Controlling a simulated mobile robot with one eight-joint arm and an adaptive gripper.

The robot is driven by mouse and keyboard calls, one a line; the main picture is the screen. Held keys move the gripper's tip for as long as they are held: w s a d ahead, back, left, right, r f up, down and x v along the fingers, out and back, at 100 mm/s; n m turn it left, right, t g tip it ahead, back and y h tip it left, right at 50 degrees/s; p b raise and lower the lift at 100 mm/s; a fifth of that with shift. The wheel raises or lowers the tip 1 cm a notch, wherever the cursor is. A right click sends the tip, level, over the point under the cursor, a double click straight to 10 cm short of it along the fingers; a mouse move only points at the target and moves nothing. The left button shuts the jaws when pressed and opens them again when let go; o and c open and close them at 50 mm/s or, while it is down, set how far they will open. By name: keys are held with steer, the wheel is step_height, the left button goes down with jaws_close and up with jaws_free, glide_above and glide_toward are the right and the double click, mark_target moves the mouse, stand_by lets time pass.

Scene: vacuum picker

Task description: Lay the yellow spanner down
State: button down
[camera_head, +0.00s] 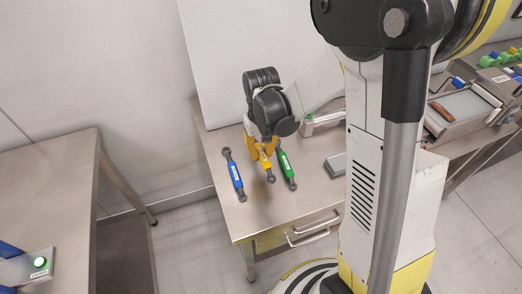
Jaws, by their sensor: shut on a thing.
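The yellow spanner (266,164) is at the steel table, between the blue spanner (234,175) and the green spanner (286,170). My gripper (259,149) points down and is shut on the yellow spanner near its upper end, which the fingers partly hide. The spanner's lower end with its dark ring shows below the fingers. I cannot tell whether it touches the tabletop or is slightly above it. The blue and green spanners lie on the table on either side, close to it.
The steel table (228,212) has bare top in front of the spanners and a drawer below. A grey block (336,164) lies to the right, and a green-marked device (322,121) behind. My column blocks the right side. Another steel table (55,185) stands left.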

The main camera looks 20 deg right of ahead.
mark_target(261, 169)
steer(key=shift+f+b, duration=2)
steer(key=shift+f, duration=0.7)
steer(key=shift+f+b, duration=0.3)
steer(key=shift+b, duration=0.05)
steer(key=c, duration=1.3)
jaws_free()
step_height(261, 169, up, 12)
steer(key=shift+r, duration=0.1)
